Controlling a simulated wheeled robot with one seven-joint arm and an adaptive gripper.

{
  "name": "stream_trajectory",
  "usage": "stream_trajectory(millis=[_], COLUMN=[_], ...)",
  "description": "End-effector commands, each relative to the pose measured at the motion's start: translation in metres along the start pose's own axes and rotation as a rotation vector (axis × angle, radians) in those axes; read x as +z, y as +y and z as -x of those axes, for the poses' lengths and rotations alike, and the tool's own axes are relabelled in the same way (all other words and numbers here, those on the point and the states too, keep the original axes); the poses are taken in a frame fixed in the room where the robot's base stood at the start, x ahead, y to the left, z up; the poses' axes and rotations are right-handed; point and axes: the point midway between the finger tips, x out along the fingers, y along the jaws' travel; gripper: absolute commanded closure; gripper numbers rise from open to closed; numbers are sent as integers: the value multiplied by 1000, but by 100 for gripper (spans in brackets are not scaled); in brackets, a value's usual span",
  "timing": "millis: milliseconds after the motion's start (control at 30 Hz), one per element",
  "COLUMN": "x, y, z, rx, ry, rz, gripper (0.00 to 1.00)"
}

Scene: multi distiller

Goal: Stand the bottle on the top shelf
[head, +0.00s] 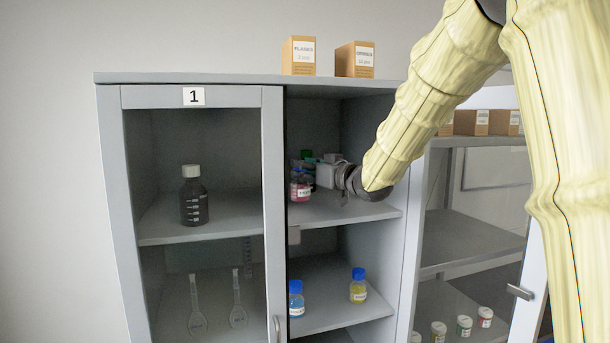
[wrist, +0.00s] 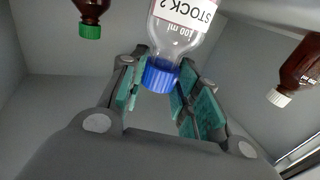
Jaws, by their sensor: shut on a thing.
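The bottle (head: 300,190) has a blue cap and pink-red contents. It is upright in the upper compartment of the cabinet's open right side, just over or on the top shelf (head: 335,210); I cannot tell whether its base touches. In the wrist view, the bottle (wrist: 182,30) appears cap-down, with clear glass and a label reading "STOCK 2". My gripper (wrist: 163,62) has its teal-padded fingers shut around the bottle near its blue cap. My gripper (head: 318,173) reaches in from the right in the head view, partly hiding what is behind.
A green-capped brown bottle (wrist: 92,14) and a white-capped brown bottle (wrist: 300,70) are near. The white-capped one (head: 194,202) is behind the left door. Blue-capped bottles (head: 296,299) (head: 358,286) stand on the lower shelf. Boxes (head: 298,56) (head: 355,60) sit on the cabinet.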

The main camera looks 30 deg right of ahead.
Motion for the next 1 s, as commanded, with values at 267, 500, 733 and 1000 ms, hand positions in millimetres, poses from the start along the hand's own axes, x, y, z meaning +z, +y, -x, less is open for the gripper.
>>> stream_trajectory(millis=[267,500,733,1000], x=[21,23,25,24], y=[0,0,0,0], z=[0,0,0,0], rx=[0,-1,-1,-1], ry=[-1,-1,-1,-1], rz=[0,-1,0,0], gripper=[100,100,47,47])
